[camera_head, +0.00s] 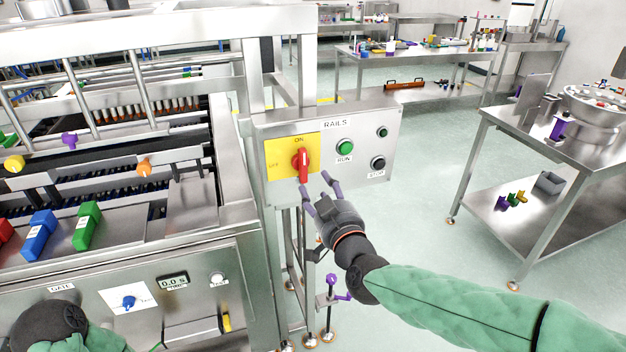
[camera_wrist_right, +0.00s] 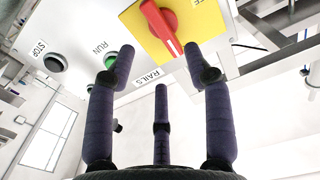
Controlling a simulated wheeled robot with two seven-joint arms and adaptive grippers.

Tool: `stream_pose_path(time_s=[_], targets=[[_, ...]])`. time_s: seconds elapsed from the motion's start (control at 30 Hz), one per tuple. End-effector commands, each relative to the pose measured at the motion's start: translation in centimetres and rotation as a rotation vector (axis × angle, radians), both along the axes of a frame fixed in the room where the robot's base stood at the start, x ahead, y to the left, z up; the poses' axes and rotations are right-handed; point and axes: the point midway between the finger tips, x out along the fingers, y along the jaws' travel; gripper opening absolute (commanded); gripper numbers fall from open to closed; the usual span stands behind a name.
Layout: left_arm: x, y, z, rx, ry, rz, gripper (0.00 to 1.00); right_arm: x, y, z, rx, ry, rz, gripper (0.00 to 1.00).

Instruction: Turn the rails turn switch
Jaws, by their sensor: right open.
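The rails turn switch (camera_head: 302,163) is a red handle on a yellow plate marked ON and OFF, at the left of the RAILS panel (camera_head: 362,175). The handle stands roughly upright in the head view. In the right wrist view the red switch (camera_wrist_right: 160,25) is at the top, just beyond the fingers. My right gripper (camera_head: 318,190) is open and empty, just below and to the right of the switch; its spread fingers (camera_wrist_right: 155,75) show in the wrist view. I cannot tell whether a fingertip touches the handle. My left arm shows only at the lower left; its fingers are not visible.
A green RUN button (camera_head: 344,147) and a black STOP button (camera_head: 378,163) sit right of the switch. The steel machine (camera_head: 225,205) with coloured blocks fills the left. A steel table (camera_head: 585,160) stands at the right. Open floor lies between.

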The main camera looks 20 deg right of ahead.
Motion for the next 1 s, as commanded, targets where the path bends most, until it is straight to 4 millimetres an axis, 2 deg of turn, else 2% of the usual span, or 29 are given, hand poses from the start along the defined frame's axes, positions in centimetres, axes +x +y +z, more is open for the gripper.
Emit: stream_pose_path(time_s=[0.1, 0.33, 0.87, 1.0], targets=[[0.0, 0.0, 0.0, 0.0, 0.0, 0.0, 0.62, -1.8, 0.0, 0.1, 0.0, -0.002, 0.002, 0.52], [0.0, 0.0, 0.0, 0.0, 0.0, 0.0, 0.62, -3.7, -0.1, 0.0, 0.0, 0.0, 0.001, 0.52], [0.0, 0.0, 0.0, 0.0, 0.0, 0.0, 0.62, -4.0, -0.1, -0.1, 0.0, 0.001, 0.001, 0.52], [0.0, 0.0, 0.0, 0.0, 0.0, 0.0, 0.62, -3.5, 0.1, -1.3, -0.002, 0.032, 0.008, 0.52]])
